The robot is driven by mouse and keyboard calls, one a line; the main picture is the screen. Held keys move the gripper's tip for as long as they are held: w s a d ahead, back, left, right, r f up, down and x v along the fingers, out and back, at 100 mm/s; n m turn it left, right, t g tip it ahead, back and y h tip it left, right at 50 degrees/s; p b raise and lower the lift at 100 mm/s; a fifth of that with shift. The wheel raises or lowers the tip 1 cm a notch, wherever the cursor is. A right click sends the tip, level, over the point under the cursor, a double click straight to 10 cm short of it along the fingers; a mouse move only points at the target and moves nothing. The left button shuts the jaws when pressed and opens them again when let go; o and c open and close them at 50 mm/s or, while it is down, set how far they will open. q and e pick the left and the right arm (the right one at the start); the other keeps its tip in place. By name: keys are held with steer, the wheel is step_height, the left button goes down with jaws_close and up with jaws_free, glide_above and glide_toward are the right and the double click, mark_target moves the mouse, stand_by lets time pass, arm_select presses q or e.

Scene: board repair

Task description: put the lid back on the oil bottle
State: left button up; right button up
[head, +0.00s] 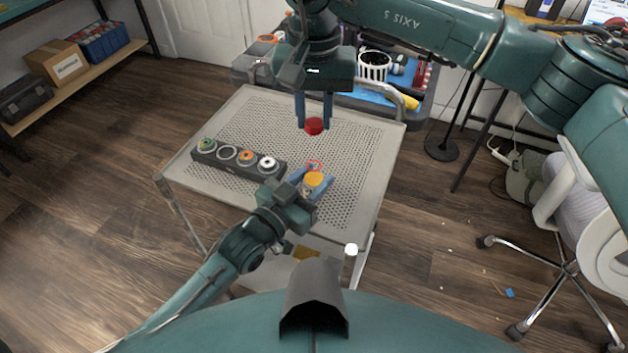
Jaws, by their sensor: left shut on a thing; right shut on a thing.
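The red lid (314,127) hangs above the perforated cart top, between the fingertips of my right gripper (313,122). That gripper points straight down and is shut on the lid. My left gripper (312,186), low in the head view, is shut on the oil bottle (314,179), which shows amber between the blue fingers. A red ring shows at the bottle's upper end, just below the lid in the picture. The lid and bottle are apart. The fingers hide part of the bottle, and I cannot tell whether it touches the cart.
A dark rack (236,161) with several round parts stands left of the bottle on the grey cart (225,118). The cart top behind the rack is clear. A second cart (408,83) with bins and tools stands behind. A white chair (592,215) is at right.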

arm_select(q)
jaws_close()
arm_select(e)
steer(key=shift+f, duration=2.5)
steer(key=shift+f, duration=0.15)
steer(key=shift+f, duration=0.75)
steer(key=shift+f, duration=0.55)
